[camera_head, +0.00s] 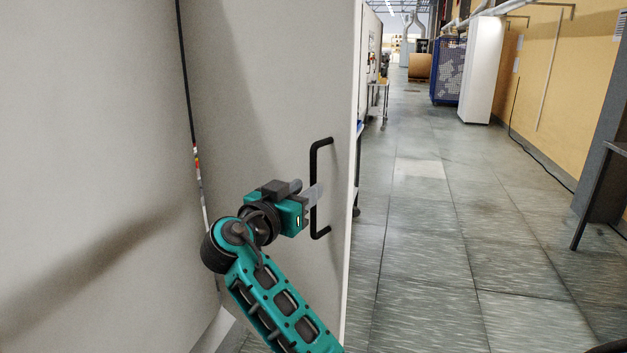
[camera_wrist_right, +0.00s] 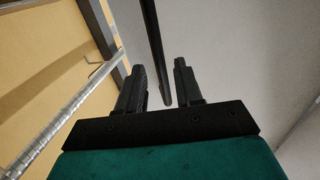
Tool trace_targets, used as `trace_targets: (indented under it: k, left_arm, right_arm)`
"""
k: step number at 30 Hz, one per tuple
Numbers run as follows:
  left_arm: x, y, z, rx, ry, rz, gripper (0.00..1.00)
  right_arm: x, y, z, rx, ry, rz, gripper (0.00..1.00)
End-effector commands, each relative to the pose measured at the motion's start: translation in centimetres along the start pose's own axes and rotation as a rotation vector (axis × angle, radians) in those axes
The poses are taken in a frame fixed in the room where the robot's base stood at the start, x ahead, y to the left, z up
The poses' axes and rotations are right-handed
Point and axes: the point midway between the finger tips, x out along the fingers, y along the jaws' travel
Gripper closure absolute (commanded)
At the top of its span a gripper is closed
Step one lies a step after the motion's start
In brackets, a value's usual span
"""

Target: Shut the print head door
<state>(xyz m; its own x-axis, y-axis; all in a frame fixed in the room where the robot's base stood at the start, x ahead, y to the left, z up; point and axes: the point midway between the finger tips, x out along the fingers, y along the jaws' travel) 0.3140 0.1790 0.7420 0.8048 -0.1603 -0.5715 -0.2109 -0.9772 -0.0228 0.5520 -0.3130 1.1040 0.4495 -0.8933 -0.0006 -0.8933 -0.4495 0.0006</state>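The print head door (camera_head: 265,85) is a tall light-grey panel with a black vertical bar handle (camera_head: 315,160) near its right edge. It stands at an angle to another grey panel (camera_head: 90,110), with a dark narrow gap along their line. My right gripper (camera_head: 314,195) is at the handle, level with its middle. In the right wrist view the gripper (camera_wrist_right: 160,75) is open, and the black handle bar (camera_wrist_right: 151,40) runs down between its two fingers. I cannot tell whether either finger touches it. My left gripper is not in view.
A tiled floor aisle (camera_head: 425,215) lies open to the right of the door. Farther back are a white cabinet (camera_head: 483,70) and a blue cage (camera_head: 448,70). A yellow wall (camera_head: 555,90) and a dark table (camera_head: 600,180) stand at the right.

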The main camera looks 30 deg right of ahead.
Motion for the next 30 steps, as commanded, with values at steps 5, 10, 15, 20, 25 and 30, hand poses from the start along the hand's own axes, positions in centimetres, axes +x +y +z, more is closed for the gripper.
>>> trace_targets:
  k: [5, 10, 15, 20, 25, 30]
  left_arm:
    - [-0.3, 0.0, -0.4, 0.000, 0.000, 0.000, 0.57]
    - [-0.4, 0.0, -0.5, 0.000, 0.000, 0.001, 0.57]
    - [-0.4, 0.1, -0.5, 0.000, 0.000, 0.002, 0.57]
    - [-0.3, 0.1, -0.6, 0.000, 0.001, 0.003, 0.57]
    - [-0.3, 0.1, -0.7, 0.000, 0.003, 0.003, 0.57]
    - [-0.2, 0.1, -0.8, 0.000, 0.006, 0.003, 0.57]
  right_arm:
    - [2.8, 0.0, -0.1, -0.003, 0.002, 0.002, 0.65]
    - [3.9, 0.0, 0.0, -0.001, 0.001, 0.001, 0.65]
    - [4.1, 0.0, 0.0, 0.000, 0.000, 0.000, 0.65]
    - [4.1, 0.0, 0.1, 0.000, 0.000, 0.000, 0.68]
    - [4.1, 0.0, 0.0, -0.001, 0.000, 0.000, 0.84]
    - [4.1, 0.0, 0.1, -0.001, 0.000, 0.000, 1.00]
